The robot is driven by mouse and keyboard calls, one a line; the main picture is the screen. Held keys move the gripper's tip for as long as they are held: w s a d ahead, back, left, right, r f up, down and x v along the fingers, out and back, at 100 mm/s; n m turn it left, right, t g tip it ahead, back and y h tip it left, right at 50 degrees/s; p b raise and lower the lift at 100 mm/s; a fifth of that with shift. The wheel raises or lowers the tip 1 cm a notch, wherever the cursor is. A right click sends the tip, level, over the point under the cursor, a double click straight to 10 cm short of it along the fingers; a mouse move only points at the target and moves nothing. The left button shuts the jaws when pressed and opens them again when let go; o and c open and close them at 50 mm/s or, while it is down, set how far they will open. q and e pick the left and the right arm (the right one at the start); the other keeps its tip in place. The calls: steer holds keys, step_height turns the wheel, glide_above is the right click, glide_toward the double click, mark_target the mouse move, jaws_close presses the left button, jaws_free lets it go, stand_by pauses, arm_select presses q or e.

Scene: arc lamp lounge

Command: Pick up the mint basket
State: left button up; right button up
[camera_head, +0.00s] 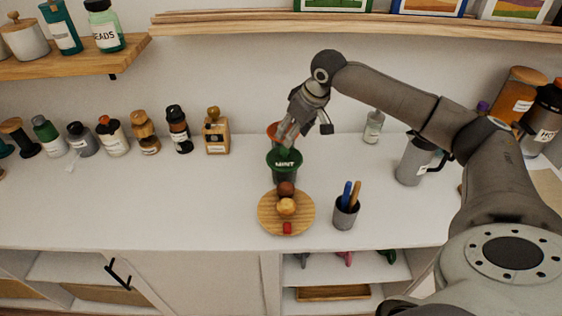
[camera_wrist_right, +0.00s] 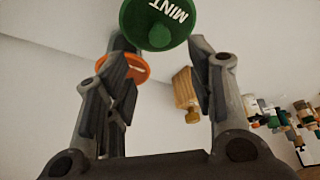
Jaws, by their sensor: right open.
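The mint basket (camera_head: 284,164) is a dark green round container with white MINT lettering, standing on the white counter behind a round wooden board. In the right wrist view its green face (camera_wrist_right: 155,22) is at the top edge, partly cut off, just beyond the fingertips. My right gripper (camera_head: 288,135) reaches down close above and behind the basket in the head view. Its fingers (camera_wrist_right: 160,58) are spread apart with nothing held between them. I cannot tell whether a finger touches the basket. My left gripper is not in view.
An orange container (camera_head: 273,131) is right behind the basket, partly hidden by my gripper. The round board (camera_head: 267,217) holds small round items in front. A pen cup (camera_head: 345,214) stands right of it. Several bottles line the wall at left. A shelf (camera_head: 355,24) overhangs behind.

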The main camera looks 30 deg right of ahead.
mark_target(286, 150)
steer(key=x, duration=0.3)
steer(key=shift+s, duration=0.15)
steer(key=shift+f, duration=0.4)
steer(key=p+x, duration=0.1)
steer(key=x, duration=0.2)
steer(key=shift+f, duration=0.35)
steer(key=shift+f+p, duration=0.3)
steer(key=shift+f, duration=0.05)
steer(key=shift+w+f, duration=0.2)
steer(key=shift+w, duration=0.1)
steer(key=c, duration=0.4)
steer(key=shift+c, duration=1.1)
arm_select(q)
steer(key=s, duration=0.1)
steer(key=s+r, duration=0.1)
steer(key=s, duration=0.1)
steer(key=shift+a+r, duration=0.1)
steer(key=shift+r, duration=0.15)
arm_select(e)
jaws_close()
